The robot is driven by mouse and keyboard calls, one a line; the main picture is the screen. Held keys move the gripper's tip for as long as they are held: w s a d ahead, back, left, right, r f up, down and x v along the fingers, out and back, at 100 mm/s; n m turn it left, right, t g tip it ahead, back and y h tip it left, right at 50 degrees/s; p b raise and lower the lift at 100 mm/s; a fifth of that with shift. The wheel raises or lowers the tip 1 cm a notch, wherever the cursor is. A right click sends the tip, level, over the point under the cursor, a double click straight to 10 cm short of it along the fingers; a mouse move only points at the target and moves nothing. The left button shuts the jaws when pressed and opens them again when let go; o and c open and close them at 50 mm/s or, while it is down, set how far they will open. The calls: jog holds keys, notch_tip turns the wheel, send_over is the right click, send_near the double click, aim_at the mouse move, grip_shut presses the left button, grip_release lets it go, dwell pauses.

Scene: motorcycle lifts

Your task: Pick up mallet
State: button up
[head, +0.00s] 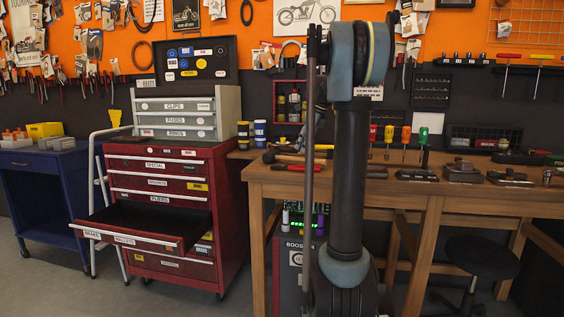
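A mallet-like tool (289,158) with a dark head and a pale wooden handle lies at the left end of the wooden workbench (259,172). It is small in the picture, so I cannot tell surely that it is the mallet. A tool with a red handle (303,168) lies just in front of it. My upright arm fills the middle of the head view and hides part of the bench behind it. My gripper does not show.
A red tool cabinet (216,262) stands left of the bench, with a labelled drawer (126,237) pulled out. A black stool (482,256) is at the right. Screwdrivers (406,140) stand upright on the bench. A blue cart (42,185) is at far left.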

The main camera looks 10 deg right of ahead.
aim_at(295, 159)
jog(key=shift+x, duration=3.3)
jog(key=shift+s, duration=0.15)
grip_shut()
